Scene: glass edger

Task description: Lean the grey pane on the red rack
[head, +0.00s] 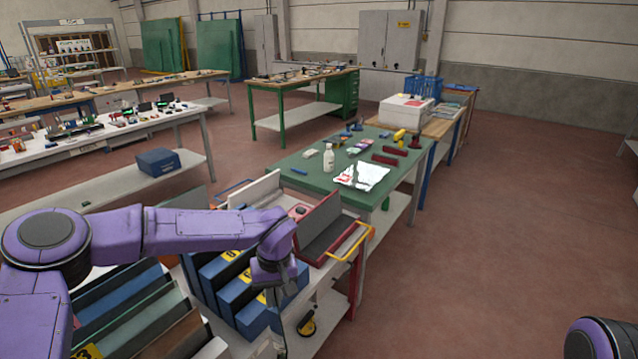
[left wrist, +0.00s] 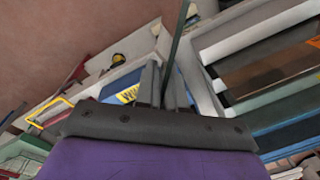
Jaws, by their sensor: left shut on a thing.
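My left gripper (head: 277,296) points down at the front of the blue slotted racks. In the left wrist view its fingers (left wrist: 165,90) are shut on a thin pane (left wrist: 176,38), seen nearly edge-on as a dark grey-green strip. Its broad face and true colour are hard to tell. The red rack (head: 355,282), with a yellow handle, stands right of and beyond the gripper. The held pane appears apart from the red rack. My right gripper is out of view.
Blue slotted racks (head: 232,290) with yellow labels lie beside the gripper. Several coloured panes (head: 125,310) stand in slots at lower left. The floor at right is clear.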

